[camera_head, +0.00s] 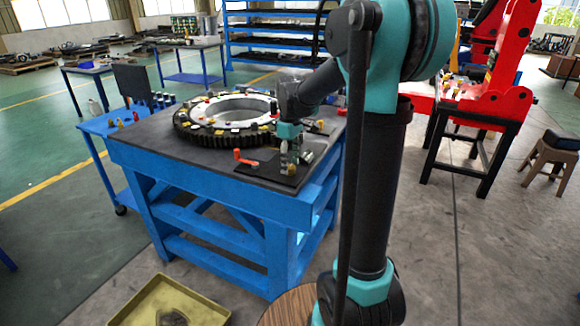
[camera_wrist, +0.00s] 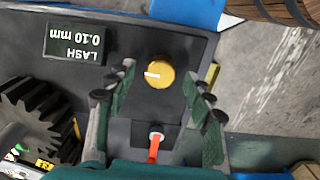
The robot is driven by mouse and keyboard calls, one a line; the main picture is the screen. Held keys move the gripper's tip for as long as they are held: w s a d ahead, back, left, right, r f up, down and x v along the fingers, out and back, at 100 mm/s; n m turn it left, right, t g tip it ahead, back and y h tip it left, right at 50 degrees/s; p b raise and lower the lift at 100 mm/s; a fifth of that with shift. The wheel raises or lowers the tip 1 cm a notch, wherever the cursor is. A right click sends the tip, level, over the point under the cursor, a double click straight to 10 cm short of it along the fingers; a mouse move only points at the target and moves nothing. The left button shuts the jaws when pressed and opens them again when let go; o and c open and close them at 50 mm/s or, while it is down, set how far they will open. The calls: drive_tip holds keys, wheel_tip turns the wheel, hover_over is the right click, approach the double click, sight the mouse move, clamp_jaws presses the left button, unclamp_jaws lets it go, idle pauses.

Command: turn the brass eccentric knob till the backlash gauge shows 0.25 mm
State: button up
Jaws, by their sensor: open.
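The brass knob (camera_wrist: 159,75) is a round yellow disc with a white mark that points left in the wrist view. It stands on a dark plate on the blue bench. The backlash gauge (camera_wrist: 74,44) is a dark display, upside down in the wrist view, and reads LASH 0.10 mm. My gripper (camera_wrist: 159,71) is open, with one finger on either side of the knob and a visible gap on both sides. In the head view my gripper (camera_head: 290,150) is over the bench's near right corner, and the knob there is too small to make out surely.
An orange-red lever (camera_wrist: 154,149) sits close to the knob. A dark toothed pinion (camera_wrist: 32,112) lies left in the wrist view. A large toothed ring (camera_head: 190,140) covers much of the blue bench (camera_head: 215,192). A yellow tray (camera_head: 150,296) is on the floor.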

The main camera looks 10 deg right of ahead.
drive_tip(key=shift+f, duration=0.85)
drive_tip(key=shift+c, duration=0.2)
drive_tip(key=c, duration=1.1)
drive_tip(key=shift+m, duration=0.3)
drive_tip(key=m, duration=0.5)
drive_tip(key=shift+m, duration=0.3)
drive_tip(key=m, duration=0.5)
drive_tip(key=shift+m, duration=0.4)
